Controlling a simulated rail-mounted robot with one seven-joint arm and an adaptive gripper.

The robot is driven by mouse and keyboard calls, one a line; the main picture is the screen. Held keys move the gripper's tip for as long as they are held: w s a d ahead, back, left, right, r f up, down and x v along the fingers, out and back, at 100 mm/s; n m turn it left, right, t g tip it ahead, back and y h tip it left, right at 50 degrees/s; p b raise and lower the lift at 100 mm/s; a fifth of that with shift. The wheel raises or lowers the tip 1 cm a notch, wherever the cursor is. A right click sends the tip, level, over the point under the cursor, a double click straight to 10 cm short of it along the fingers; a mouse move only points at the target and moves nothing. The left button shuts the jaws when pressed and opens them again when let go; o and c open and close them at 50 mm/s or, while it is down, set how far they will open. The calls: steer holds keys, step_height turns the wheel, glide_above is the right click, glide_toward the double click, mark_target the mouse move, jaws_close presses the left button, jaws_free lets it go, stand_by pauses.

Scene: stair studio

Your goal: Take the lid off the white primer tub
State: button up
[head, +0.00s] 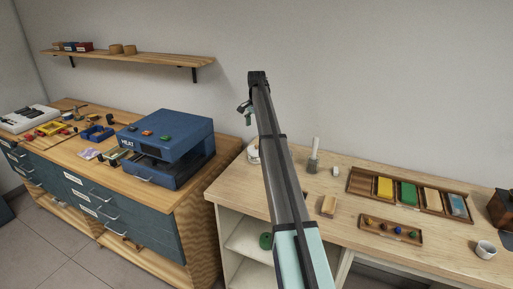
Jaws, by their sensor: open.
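A small white round container (253,155), apparently the primer tub, stands at the left back of the pale wooden table, close to the wall. My arm covers its right side, and its lid cannot be made out clearly. My gripper (245,114) hangs from the arm's far end, in the air above the white container in the picture. It is open, with nothing seen between its fingers. How far it is from the container cannot be told from this view.
A brush-like tool (314,156) stands upright right of my arm. A wooden tray (352,186) with coloured blocks, a small tray (364,226) and a white cup (486,250) are further right. A blue heat machine (165,148) stands on the left bench.

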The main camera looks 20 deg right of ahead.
mark_target(257, 147)
steer(key=shift+w+f+p, duration=0.1)
steer(key=shift+f+p, duration=1.7)
steer(key=shift+f, duration=3)
jaws_close()
